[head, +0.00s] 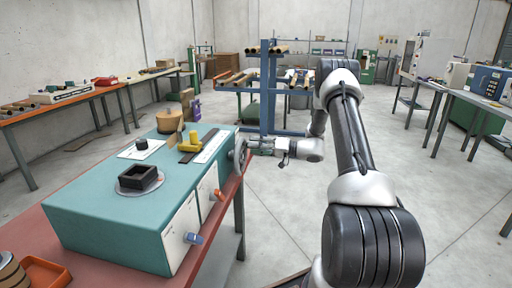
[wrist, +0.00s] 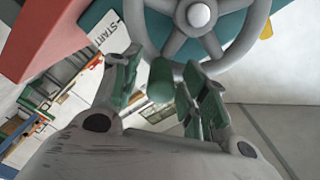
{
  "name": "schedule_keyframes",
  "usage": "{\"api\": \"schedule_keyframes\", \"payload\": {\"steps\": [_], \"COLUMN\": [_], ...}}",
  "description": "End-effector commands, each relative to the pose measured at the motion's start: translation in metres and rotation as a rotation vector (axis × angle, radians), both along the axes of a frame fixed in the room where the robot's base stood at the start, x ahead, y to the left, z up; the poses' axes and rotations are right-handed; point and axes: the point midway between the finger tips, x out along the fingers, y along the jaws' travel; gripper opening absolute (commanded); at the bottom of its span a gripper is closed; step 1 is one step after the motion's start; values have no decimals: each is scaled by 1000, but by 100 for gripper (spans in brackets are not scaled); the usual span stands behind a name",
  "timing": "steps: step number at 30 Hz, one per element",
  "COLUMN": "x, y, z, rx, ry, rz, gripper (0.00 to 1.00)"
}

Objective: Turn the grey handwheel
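The grey handwheel (head: 240,156) is mounted on the right side of the teal machine (head: 95,215). In the wrist view the handwheel (wrist: 235,55) fills the top, with its spokes and pale round hub showing. A green handle (wrist: 160,80) stands out from its rim towards the camera. My gripper (head: 252,146) is at the handwheel's right side. In the wrist view my gripper (wrist: 161,72) has its fingers apart, one on each side of the green handle. A gap shows at the left finger; the right finger is close to the handle, and I cannot tell whether it touches.
The machine stands on a red-topped bench (head: 90,275). A blue-grey knob (head: 194,238) and a small red knob (head: 219,194) project from its side below the wheel. A blue rack (head: 268,90) with tubes stands behind my gripper. Open floor lies to the right.

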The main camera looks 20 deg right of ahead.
Motion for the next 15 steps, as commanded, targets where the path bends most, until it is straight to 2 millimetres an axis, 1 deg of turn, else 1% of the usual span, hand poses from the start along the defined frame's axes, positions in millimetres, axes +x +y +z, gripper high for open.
{"api": "schedule_keyframes", "payload": {"steps": [5, 8, 11, 15], "x": [-1, -7, -17, -37], "y": [-1, -10, -25, -52], "z": [-1, -1, -1, -1], "rx": [0, 0, 0, 0], "ry": [1, 1, 2, 2], "rz": [1, -1, -3, -3], "gripper": [44, 44, 44, 44]}}
